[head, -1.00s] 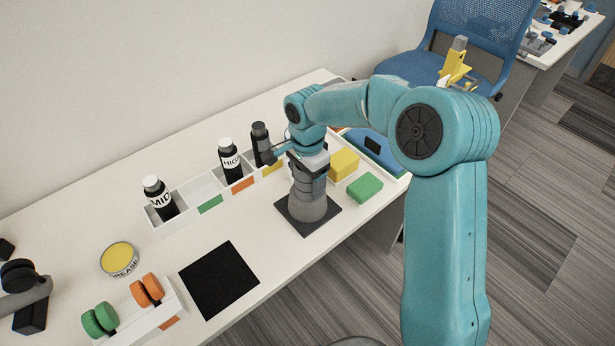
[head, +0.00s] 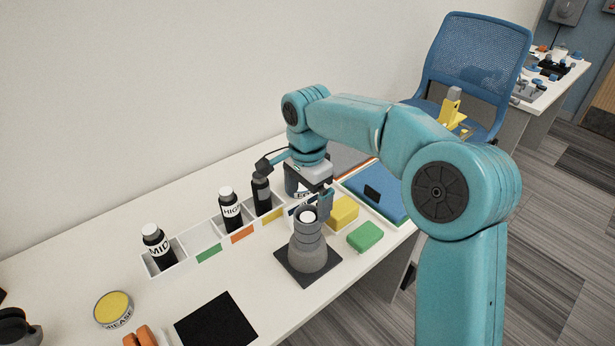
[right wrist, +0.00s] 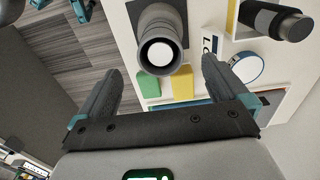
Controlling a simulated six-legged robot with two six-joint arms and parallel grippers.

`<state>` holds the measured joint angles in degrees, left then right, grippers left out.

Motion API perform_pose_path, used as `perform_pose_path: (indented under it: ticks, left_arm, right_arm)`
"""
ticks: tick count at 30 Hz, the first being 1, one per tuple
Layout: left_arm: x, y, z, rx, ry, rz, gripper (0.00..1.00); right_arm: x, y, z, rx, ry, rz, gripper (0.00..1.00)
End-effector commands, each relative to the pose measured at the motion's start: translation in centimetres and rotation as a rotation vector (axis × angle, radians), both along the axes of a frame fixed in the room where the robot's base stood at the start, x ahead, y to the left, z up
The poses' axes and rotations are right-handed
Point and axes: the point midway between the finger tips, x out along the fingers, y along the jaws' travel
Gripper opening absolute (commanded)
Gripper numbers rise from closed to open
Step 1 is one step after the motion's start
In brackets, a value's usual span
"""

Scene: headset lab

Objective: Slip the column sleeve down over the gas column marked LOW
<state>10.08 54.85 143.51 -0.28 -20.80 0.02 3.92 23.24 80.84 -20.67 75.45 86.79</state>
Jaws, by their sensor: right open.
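A stepped grey column sleeve (head: 309,250) stands upright on a dark square base. A white round top (head: 307,216) shows inside its upper rim; in the right wrist view the sleeve (right wrist: 148,22) rings that white top. The column's marking is hidden there, so I cannot read LOW on it. My right gripper (head: 312,198) is open and empty, just behind and above the sleeve. In the right wrist view its fingers (right wrist: 160,78) are spread apart, with the sleeve beyond them and no visible contact. My left gripper is not in view.
A white rack (head: 205,243) holds columns marked MID (head: 157,247) and HIGH (head: 230,210), plus a dark cylinder (head: 261,195). A yellow block (head: 342,213) and green block (head: 365,236) lie right of the sleeve. A black mat (head: 215,325) lies in front. A round tin stands behind my gripper.

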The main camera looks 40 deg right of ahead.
Motion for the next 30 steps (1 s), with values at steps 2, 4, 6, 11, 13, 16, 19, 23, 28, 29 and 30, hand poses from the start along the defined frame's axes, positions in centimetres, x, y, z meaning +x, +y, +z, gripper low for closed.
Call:
perform_pose_path:
  ticks: [2,4,6,11,13,16,19,23,28,29,30]
  left_arm:
    - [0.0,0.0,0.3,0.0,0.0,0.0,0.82]
    - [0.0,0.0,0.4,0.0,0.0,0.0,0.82]
    - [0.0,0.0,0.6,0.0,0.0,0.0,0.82]
    - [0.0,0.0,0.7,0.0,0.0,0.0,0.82]
    - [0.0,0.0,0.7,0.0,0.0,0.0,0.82]
    - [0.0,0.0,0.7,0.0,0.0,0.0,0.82]
    - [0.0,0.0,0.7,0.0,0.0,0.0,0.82]
    - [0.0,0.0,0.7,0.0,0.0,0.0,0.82]
    - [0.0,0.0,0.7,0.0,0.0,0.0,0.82]
    - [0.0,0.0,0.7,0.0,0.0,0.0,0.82]
    - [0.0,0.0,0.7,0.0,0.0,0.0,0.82]
  right_arm:
    - [0.1,0.0,2.0,-0.001,-0.004,0.0,1.0]
    - [0.0,0.0,3.3,-0.001,-0.003,0.001,1.0]
    - [0.0,0.0,4.3,-0.001,-0.002,0.001,1.0]
    - [0.0,0.0,5.3,-0.001,0.0,0.001,1.0]
    - [0.0,0.0,5.5,-0.001,0.0,0.001,1.0]
    - [0.0,0.0,5.5,-0.001,0.0,0.001,1.0]
    - [0.0,0.0,5.4,-0.001,0.0,0.001,1.0]
    - [0.0,0.0,5.4,-0.001,0.0,0.001,1.0]
    - [0.0,0.0,5.4,-0.001,0.0,0.001,1.0]
    - [0.0,0.0,5.4,-0.001,0.0,0.001,1.0]
    - [0.0,0.0,5.4,-0.001,0.0,0.001,1.0]
